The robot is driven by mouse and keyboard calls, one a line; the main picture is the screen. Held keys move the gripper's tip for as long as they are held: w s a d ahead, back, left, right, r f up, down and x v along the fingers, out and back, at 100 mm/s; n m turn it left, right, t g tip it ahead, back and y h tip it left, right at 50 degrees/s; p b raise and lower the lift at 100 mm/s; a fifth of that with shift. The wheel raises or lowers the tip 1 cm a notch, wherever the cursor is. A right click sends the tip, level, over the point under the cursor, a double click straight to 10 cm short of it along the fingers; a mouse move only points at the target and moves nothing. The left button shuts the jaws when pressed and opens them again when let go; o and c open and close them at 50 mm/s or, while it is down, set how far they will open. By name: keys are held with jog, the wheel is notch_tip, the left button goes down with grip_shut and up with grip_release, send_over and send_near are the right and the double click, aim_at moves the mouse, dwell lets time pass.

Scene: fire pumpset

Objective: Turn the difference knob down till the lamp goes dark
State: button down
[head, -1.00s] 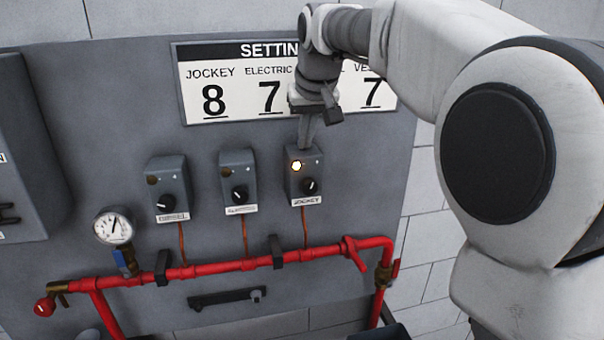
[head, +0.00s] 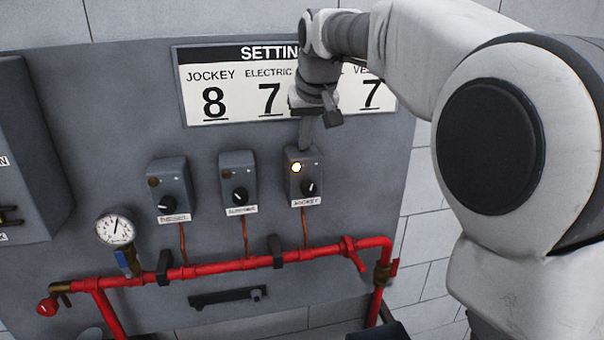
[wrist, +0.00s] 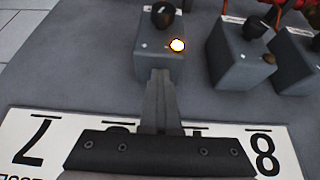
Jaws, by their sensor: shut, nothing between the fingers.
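The box labelled JOCKEY (head: 303,163) is the rightmost of three grey switch boxes on the panel. Its lamp (head: 296,167) glows yellow-white, also bright in the wrist view (wrist: 177,45). A black knob (head: 309,188) with a pale pointer sits on its front, below and right of the lamp; it also shows in the wrist view (wrist: 162,14). No knob is marked "difference" legibly. My gripper (head: 306,147) is shut and empty, pointing down at the top of the JOCKEY box. In the wrist view its fingertips (wrist: 160,74) overlap the box's near edge; I cannot tell whether they touch.
A settings sign (head: 226,98) is behind my wrist. Below run a red pipe (head: 215,267) and a gauge (head: 115,229). My arm fills the right side.

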jog(key=shift+d+r, duration=0.1)
jog(key=shift+d, duration=0.1)
jog(key=shift+s, duration=0.3)
notch_tip(320, 180, up, 6)
jog(key=p, duration=0.5)
jog(key=shift+a, duration=0.15)
dwell(0.6)
jog(key=shift+a+r, duration=0.1)
jog(key=shift+r, duration=0.2)
